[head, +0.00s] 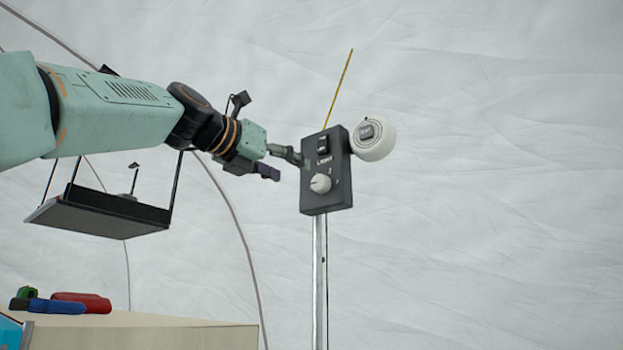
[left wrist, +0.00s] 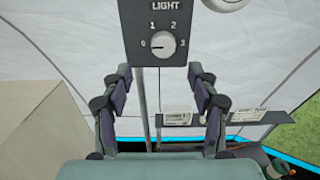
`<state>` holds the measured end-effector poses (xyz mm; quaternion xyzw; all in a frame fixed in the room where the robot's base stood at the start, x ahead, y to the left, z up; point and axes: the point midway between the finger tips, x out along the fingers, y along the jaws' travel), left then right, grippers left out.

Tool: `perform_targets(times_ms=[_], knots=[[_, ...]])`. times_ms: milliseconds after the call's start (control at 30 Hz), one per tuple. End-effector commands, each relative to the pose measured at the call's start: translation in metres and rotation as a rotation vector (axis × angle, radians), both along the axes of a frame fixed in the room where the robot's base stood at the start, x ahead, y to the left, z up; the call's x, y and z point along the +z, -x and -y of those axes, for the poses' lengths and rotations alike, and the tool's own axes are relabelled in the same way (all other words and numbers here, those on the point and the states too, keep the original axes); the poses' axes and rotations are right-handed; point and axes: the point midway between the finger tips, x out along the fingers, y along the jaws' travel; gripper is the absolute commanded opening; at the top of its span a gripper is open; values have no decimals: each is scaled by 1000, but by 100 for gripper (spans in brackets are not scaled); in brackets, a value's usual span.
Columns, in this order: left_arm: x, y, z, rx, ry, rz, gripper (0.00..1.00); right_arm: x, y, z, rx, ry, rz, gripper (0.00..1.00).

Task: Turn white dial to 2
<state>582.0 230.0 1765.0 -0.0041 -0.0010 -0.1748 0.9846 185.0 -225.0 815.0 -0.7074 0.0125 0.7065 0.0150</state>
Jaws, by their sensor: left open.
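The white dial (head: 320,183) sits low on the front of a dark control box (head: 342,168) on a pole. In the left wrist view the dial (left wrist: 162,46) is ringed by the marks 0, 1, 2 and 3, under the word LIGHT. My left gripper (head: 284,163) is open and empty, at the left of the box in the head view. In the left wrist view its spread fingers (left wrist: 160,78) are below the dial, one to each side, apart from it. My right gripper is not in view.
A dark switch (head: 322,144) is above the dial. A round white fixture (head: 372,137) is at the box's right. The metal pole (head: 320,280) stands below. A dark hanging shelf (head: 100,212) is under my left arm. Red and blue items (head: 80,303) lie on a counter lower left.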

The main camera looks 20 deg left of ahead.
Motion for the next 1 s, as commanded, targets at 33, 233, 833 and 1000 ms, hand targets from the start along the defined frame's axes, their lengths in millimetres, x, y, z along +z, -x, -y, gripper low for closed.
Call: perform_targets(times_ms=[33,233,833,1000], knots=[[3,-2,2,-2,-2,-2,60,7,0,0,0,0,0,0],[4,-15,8,-1,-3,-2,60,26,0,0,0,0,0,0],[1,-68,28,4,-6,-1,60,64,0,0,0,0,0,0],[0,-72,30,4,-5,0,60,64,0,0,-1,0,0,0]])
